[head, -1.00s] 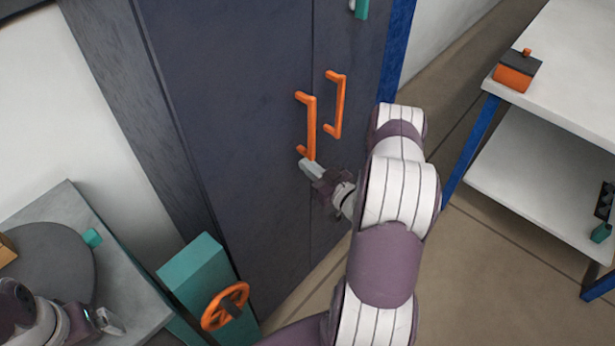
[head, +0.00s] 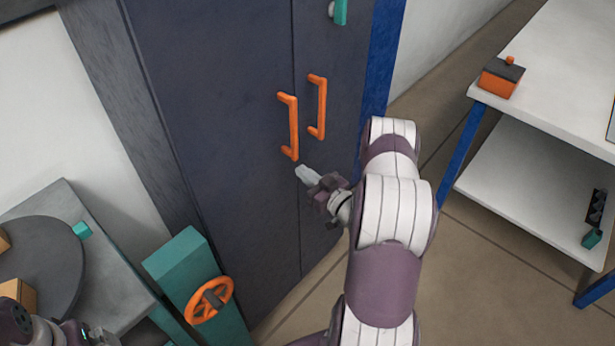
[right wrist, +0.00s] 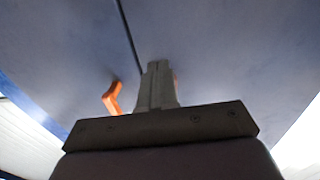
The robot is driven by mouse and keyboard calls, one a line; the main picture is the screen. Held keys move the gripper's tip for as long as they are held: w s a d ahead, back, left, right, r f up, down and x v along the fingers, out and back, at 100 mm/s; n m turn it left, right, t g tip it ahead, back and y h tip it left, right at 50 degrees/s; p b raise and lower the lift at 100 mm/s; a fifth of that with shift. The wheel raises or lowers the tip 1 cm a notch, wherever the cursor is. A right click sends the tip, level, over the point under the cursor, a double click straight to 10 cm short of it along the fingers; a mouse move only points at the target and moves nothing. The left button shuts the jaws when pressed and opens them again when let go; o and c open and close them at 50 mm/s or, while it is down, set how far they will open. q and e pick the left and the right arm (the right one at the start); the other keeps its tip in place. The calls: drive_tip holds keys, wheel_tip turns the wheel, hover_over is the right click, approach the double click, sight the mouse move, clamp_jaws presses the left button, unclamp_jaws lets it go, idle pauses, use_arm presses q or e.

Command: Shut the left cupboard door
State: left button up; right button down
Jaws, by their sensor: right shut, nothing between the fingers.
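The dark cupboard's left door (head: 215,130) looks flush, or nearly so, with the right door (head: 335,60) along a thin seam. The left door has an orange handle (head: 291,128) beside the seam; the right door's orange handle (head: 318,107) is just across it. My right gripper (head: 303,172) is shut and empty, just below and right of the left handle's lower end, close to the seam. Contact with the door cannot be told. In the right wrist view the shut fingers (right wrist: 158,85) point at the doors, with an orange handle (right wrist: 112,98) beside them. My left gripper (head: 98,338) is cut off at the bottom edge.
A teal post with an orange handwheel (head: 209,299) stands in front of the cupboard at lower left, beside a grey table (head: 120,290). A white shelf table (head: 545,60) with an orange box (head: 500,78) stands right. Open floor (head: 480,260) lies between.

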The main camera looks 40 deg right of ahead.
drive_tip(key=s+d+b, duration=0.1)
drive_tip(key=s+d, duration=0.1)
drive_tip(key=s, duration=0.7)
drive_tip(key=shift+s, duration=0.15)
drive_tip(key=shift+d+f, duration=0.1)
drive_tip(key=shift+f, duration=0.05)
